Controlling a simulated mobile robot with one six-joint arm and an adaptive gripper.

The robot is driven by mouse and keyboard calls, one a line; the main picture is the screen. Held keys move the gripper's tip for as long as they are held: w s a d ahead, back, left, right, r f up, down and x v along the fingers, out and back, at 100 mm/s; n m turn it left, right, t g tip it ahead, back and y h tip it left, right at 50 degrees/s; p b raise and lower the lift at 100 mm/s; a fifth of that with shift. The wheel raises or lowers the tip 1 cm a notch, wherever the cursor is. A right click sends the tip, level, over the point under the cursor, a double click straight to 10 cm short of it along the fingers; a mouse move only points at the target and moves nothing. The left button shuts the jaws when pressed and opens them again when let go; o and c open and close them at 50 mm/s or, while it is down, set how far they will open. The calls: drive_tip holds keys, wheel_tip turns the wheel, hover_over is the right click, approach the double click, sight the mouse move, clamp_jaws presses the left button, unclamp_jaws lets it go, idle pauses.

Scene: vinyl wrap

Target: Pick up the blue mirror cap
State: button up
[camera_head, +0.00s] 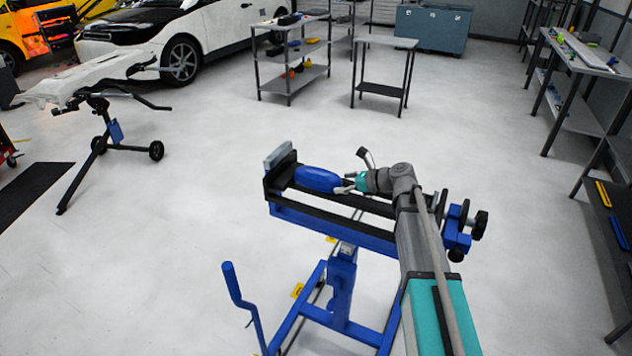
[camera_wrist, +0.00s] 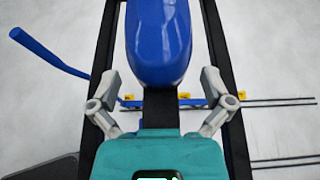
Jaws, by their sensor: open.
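The blue mirror cap (camera_head: 318,179) is a glossy, rounded shell. It lies on the black-railed top of a blue work stand (camera_head: 372,240), towards the stand's left end. My gripper (camera_head: 347,184) is at the cap's right end in the head view. In the wrist view the cap (camera_wrist: 158,42) is at the top middle, running out of the frame. My gripper (camera_wrist: 158,85) shows there with its two fingers spread wide, one on each side of the cap's near end. The fingers are open and hold nothing. Whether they touch the cap cannot be told.
The stand has a grey end block (camera_head: 278,156) at its left and black knobs (camera_head: 480,223) at its right. A blue crank handle (camera_head: 233,285) rises at the front left. A white panel on a tripod stand (camera_head: 98,122) is at the left.

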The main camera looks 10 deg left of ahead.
sight(317, 178)
drive_tip(key=shift+b+x, duration=0.4)
drive_tip(key=shift+x, duration=1.2)
drive_tip(key=shift+d, duration=0.1)
drive_tip(key=c, duration=1)
